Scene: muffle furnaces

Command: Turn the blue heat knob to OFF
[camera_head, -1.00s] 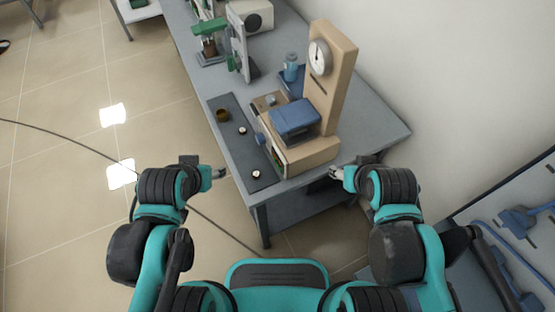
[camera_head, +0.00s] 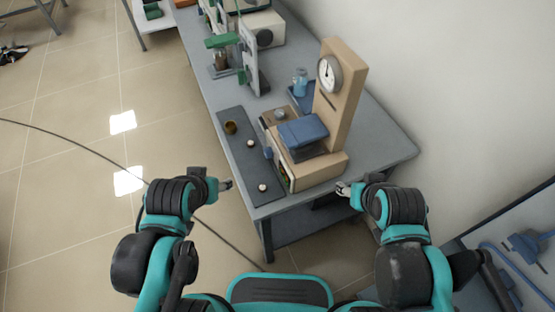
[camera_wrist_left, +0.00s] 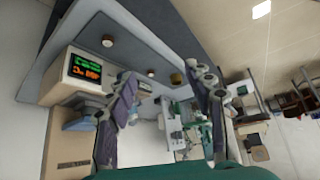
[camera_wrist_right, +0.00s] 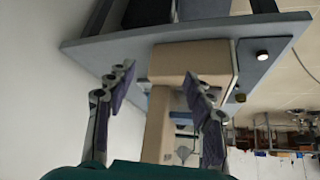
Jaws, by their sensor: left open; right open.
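The beige furnace (camera_head: 318,172) stands near the front end of the grey bench, with a blue-topped part and a tall column bearing a round dial (camera_head: 330,73). The left wrist view shows the furnace's green and red display (camera_wrist_left: 86,67). My left gripper (camera_head: 226,185) is open and empty, left of the bench's front end, apart from the knob. My right gripper (camera_head: 342,189) is open and empty, just right of the furnace's front.
A dark mat (camera_head: 243,160) left of the furnace carries a brown cup (camera_head: 230,127) and small pale round items. A blue bottle (camera_head: 300,82) stands behind the furnace. Green-and-grey equipment (camera_head: 222,42) is farther back. A wall borders the right; open floor lies left.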

